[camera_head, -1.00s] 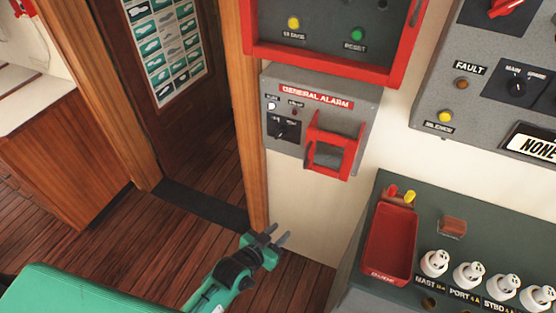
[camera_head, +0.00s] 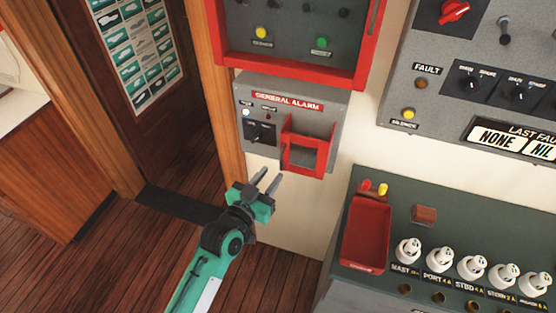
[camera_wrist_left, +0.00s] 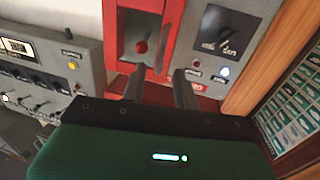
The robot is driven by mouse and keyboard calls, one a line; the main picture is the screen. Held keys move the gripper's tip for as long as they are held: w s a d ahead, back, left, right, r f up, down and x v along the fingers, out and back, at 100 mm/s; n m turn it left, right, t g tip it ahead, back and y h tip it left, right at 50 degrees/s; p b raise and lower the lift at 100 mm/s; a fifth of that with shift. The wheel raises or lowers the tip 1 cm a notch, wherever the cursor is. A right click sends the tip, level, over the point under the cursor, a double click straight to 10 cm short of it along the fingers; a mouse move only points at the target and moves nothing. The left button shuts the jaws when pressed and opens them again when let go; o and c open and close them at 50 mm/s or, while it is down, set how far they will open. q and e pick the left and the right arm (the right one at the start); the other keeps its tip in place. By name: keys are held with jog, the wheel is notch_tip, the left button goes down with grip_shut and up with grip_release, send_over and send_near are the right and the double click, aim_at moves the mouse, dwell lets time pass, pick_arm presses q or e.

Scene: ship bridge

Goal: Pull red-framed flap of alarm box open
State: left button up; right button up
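The grey alarm box (camera_head: 336,108), labelled GENERAL ALARM, hangs on the wall below a larger red-framed panel. Its red-framed flap (camera_head: 303,168) is at the lower right of its front and appears to stand out from the face. In the left wrist view the red frame (camera_wrist_left: 172,38) surrounds a recess with a red knob (camera_wrist_left: 142,46). My left gripper (camera_head: 267,182) is open and empty, just below and left of the flap. Its two fingers (camera_wrist_left: 160,88) point toward the red frame, and I see no clear contact. My right gripper is not in view.
A red-framed panel (camera_head: 292,73) sits close above the box. A console with a red tray (camera_head: 367,235) and several white fuses (camera_head: 408,250) stands at the lower right. A wooden door post (camera_head: 222,110) is left of the box. Wall below the box is clear.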

aim_at(281, 162)
pick_arm(q)
jog(key=shift+p+x, duration=0.6)
jog(key=shift+x, duration=2.05)
jog(key=shift+c, duration=0.4)
grip_shut()
